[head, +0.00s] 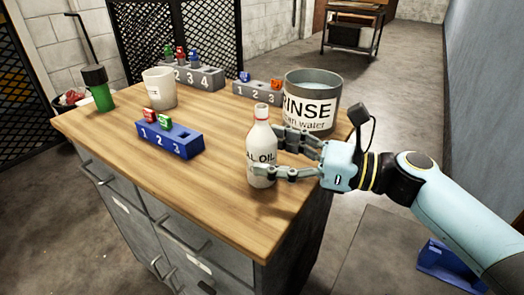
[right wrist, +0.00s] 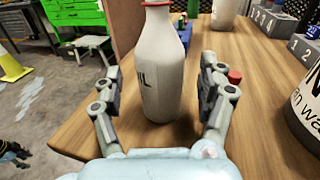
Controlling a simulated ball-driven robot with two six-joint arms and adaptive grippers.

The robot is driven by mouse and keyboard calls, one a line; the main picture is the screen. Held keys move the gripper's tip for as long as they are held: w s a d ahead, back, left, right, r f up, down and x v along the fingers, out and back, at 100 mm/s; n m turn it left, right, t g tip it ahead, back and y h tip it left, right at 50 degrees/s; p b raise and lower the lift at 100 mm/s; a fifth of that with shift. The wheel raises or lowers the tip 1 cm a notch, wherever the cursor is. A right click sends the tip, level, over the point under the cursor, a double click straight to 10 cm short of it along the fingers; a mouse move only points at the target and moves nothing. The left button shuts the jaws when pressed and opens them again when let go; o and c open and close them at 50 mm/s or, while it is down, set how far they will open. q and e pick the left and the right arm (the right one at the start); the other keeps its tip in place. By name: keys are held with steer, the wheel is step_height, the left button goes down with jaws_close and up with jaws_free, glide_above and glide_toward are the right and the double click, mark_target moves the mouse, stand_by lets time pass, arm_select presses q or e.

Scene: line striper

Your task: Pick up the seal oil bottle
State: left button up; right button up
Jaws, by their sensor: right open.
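The seal oil bottle (head: 262,150) is white with a red band near its cap and black lettering that partly shows. It stands upright on the wooden tabletop near the right front edge. My right gripper (head: 279,155) comes in from the right with its fingers spread on either side of the bottle. In the right wrist view the bottle (right wrist: 162,65) stands between the two open fingers (right wrist: 160,95), with a gap on each side. The bottle's top is cut off in that view. My left gripper is not in view.
A metal RINSE can (head: 312,105) stands close behind my right gripper. A blue numbered block (head: 171,140), grey numbered blocks (head: 200,77), a white cup (head: 159,88) and a green-and-black container (head: 98,92) stand farther off. The tabletop left of the bottle (head: 205,185) is clear.

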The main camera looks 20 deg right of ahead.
steer(key=shift+x, duration=1.15)
steer(key=c, duration=0.7)
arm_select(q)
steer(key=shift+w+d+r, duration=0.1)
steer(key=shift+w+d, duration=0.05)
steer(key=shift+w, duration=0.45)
arm_select(e)
steer(key=c, duration=0.7)
